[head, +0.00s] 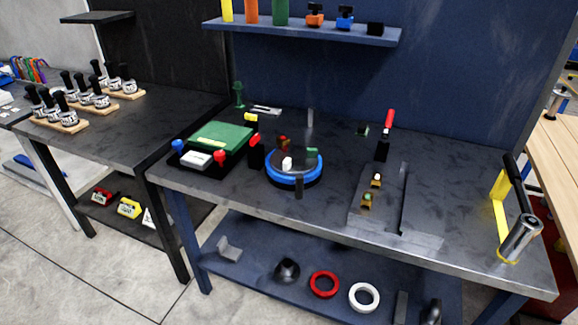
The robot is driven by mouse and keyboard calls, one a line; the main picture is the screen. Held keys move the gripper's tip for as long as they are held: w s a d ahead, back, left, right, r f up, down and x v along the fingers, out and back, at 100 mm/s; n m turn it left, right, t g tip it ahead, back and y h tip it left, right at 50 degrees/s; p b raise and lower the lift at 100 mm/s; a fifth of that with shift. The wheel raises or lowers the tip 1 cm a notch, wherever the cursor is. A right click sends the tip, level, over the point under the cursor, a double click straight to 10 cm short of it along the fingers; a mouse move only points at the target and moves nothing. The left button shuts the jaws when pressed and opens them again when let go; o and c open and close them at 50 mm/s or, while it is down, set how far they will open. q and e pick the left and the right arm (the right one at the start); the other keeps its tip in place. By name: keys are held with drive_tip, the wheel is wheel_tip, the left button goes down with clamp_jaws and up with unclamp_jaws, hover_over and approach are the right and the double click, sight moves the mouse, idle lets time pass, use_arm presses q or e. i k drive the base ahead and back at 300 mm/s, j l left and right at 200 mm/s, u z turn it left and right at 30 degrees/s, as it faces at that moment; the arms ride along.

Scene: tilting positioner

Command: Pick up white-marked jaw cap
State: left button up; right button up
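A small white-marked piece (287,162), which looks like the white-marked jaw cap, sits at the front of the round blue-ringed positioner (275,179) on the dark workbench. A red-marked piece (283,142) is at the back of the same ring, and a green-marked piece (312,152) is at its right. The pieces are small, so their exact seating cannot be told. Neither of my grippers shows in the head view.
A green-topped unit (222,134) with red and blue knobs stands left of the ring. A grey plate (372,210) with small parts and a red-handled clamp (389,120) are to the right. A yellow stand (499,205) is at the far right. Bare bench lies between.

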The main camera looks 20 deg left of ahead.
sight(377, 179)
drive_tip(key=i+j+z, duration=0.25)
drive_tip(key=i+j, duration=0.15)
drive_tip(key=j, duration=0.3)
drive_tip(key=i+j+z, duration=0.1)
drive_tip(key=j, duration=0.25)
drive_tip(key=i+j+z, duration=0.1)
drive_tip(key=i+j, duration=0.2)
